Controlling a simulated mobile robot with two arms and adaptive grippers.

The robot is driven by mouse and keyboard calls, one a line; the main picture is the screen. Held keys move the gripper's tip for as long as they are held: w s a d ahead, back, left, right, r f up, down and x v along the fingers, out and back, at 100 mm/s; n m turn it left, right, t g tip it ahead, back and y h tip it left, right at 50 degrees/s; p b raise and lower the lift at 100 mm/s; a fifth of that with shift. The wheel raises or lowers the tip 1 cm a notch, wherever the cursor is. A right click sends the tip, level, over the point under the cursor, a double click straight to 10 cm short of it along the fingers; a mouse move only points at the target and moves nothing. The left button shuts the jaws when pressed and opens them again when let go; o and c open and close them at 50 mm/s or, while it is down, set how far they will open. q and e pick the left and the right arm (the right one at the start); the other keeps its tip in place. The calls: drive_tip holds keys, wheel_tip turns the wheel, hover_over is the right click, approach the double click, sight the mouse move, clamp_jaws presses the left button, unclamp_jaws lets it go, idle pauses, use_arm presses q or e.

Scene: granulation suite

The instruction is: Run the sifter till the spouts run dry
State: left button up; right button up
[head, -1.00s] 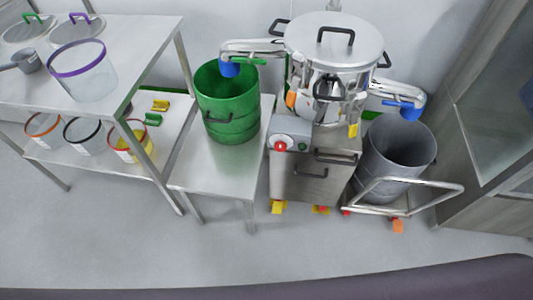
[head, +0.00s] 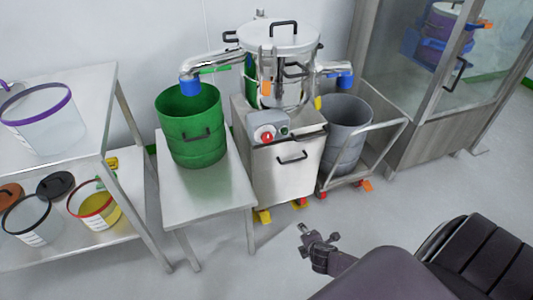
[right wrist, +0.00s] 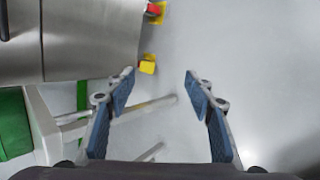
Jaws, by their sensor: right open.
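The sifter (head: 262,38) stands against the wall, a round lidded steel body on a steel cabinet (head: 285,172). Its control box has a red button (head: 267,138) and a smaller green one (head: 284,131). The left spout (head: 215,62) ends in a blue cuff above a green drum (head: 195,150) on a steel table. The right spout (head: 331,68) ends in a blue cuff above a grey drum (head: 345,112). I see no powder falling. My right gripper (head: 318,236) is in front of the sifter, over the floor. In the right wrist view it is open and empty (right wrist: 160,82). My left gripper is out of view.
The grey drum stands on a cart with a metal handle (head: 393,138). A shelf table (head: 108,85) with clear tubs is at left; a glass-doored cabinet (head: 412,150) is at right. Yellow feet (head: 262,215) stick out below the sifter. The floor in front is clear.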

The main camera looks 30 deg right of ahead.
drive_tip(key=w+d+r+n+t+b, duration=0.3)
drive_tip(key=w+r+n, duration=0.2)
drive_tip(key=w+r, duration=0.3)
drive_tip(key=n+t+b, duration=0.7)
drive_tip(key=n, duration=0.3)
approach(268, 139)
drive_tip(key=x, duration=0.2)
drive_tip(key=shift+b+x, duration=0.65)
drive_tip(key=shift+x, duration=2.9)
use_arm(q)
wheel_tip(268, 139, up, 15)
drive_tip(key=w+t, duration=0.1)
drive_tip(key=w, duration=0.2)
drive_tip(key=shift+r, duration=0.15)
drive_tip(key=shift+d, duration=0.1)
use_arm(e)
drive_tip(key=c, duration=1.2)
drive_tip(key=shift+o, duration=0.2)
